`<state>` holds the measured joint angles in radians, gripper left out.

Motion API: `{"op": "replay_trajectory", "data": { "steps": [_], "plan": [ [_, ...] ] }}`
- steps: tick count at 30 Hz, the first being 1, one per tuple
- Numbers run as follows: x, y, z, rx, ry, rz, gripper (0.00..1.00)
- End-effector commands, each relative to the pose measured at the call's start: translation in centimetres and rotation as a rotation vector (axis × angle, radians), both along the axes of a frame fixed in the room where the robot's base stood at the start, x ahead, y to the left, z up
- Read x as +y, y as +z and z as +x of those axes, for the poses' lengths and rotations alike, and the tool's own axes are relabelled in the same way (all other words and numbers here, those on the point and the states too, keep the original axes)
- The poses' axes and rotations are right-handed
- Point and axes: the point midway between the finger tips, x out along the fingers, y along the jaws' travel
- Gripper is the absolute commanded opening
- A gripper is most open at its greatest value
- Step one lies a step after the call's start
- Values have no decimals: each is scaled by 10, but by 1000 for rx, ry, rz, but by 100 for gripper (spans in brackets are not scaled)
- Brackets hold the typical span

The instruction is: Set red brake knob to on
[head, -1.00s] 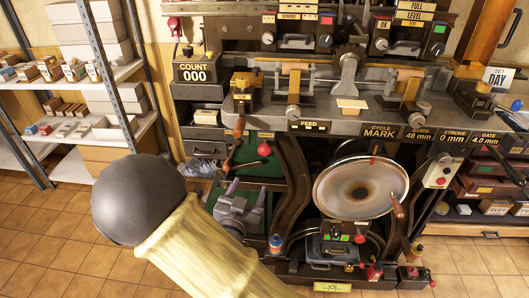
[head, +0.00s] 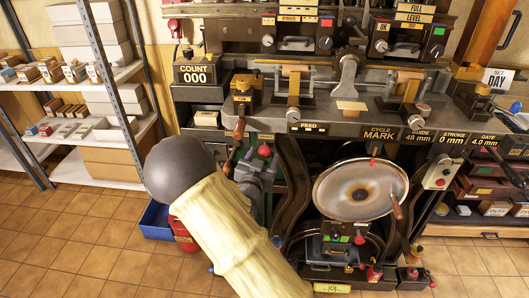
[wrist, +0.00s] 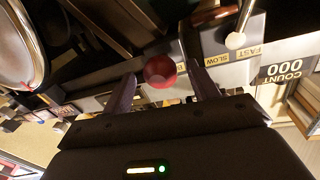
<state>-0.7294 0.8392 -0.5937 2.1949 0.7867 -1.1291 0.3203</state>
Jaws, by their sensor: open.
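The red brake knob (head: 264,151) is a round ball below the press bed's front edge, beside a small label, in the head view. In the wrist view the red knob (wrist: 160,71) shows between the two purple fingertips of my gripper (wrist: 163,76), with a gap on each side. My gripper (head: 260,166) is open and empty, just below the knob in the head view. The label by the knob is partly hidden by a finger in the wrist view, so the knob's setting cannot be read.
A wooden-handled lever (head: 239,130) stands left of the knob, near the SLOW and FAST labels (wrist: 231,56). A large round wheel (head: 358,188) with a handle is to the right. A blue bin (head: 155,221) stands on the floor at left. A shelf unit (head: 100,185) stands further left.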

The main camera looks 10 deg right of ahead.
Motion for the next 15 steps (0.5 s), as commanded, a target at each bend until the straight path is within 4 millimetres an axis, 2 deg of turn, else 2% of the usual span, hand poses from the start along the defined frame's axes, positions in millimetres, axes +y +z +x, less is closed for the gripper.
{"op": "replay_trajectory", "data": {
  "steps": [6,15],
  "plan": [
    [-11,0,22,1,0,0,59],
    [-12,0,24,1,0,0,59]
  ]
}}
